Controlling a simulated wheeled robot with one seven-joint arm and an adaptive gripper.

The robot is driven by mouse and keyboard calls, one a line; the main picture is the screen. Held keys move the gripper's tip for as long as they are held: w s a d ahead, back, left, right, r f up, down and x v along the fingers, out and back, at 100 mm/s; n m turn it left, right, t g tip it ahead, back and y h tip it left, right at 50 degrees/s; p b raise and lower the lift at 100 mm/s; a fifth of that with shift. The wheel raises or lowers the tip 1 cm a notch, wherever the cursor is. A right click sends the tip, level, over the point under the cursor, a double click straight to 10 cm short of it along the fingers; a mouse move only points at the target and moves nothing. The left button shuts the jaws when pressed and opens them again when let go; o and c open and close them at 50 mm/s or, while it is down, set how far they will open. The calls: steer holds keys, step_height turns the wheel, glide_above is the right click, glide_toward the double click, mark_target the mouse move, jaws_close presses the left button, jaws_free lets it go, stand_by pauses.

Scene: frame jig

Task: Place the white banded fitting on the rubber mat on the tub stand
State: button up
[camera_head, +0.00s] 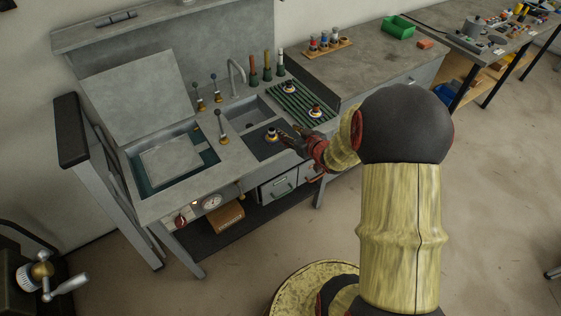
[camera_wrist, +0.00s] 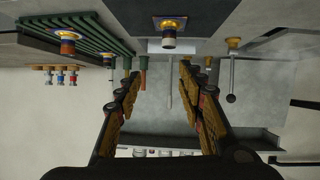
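A small fitting (camera_head: 271,134) with a pale band and a yellow and blue base stands on the dark rubber mat (camera_head: 262,149) in front of the sink. In the wrist view, which appears upside down, that fitting (camera_wrist: 169,37) is at top centre, beyond and between my fingers. My gripper (camera_head: 294,137) is just right of it in the head view. The two fingers (camera_wrist: 156,76) are spread apart with nothing between them. A flat grey plate (camera_head: 170,160) sits in the tub (camera_head: 146,190) at the bench's left; it looks like the tub stand.
Two more fittings (camera_head: 290,87) (camera_head: 315,110) stand on the green ribbed rack (camera_head: 297,103) behind my gripper. A raised lid (camera_head: 135,95) stands behind the tub.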

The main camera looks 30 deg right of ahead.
steer(key=s+a+r+m+g+h, duration=0.1)
steer(key=s+a+r+g, duration=0.15)
steer(key=r, duration=0.55)
steer(key=s+a+r+g+h, duration=0.1)
steer(key=s+a+r+h, duration=0.15)
steer(key=r, duration=0.55)
steer(key=s+a+r+g+y, duration=0.2)
steer(key=s+a, duration=0.6)
steer(key=s, duration=0.3)
steer(key=s+a+r+g+y, duration=0.1)
steer(key=s+a+r+y, duration=0.1)
steer(key=s+a, duration=0.6)
steer(key=s+r, duration=0.1)
steer(key=s, duration=0.2)
steer(key=shift+s+a+r+n+g, duration=0.2)
steer(key=shift+s+a+n+g, duration=0.1)
steer(key=shift+s+a+g, duration=0.05)
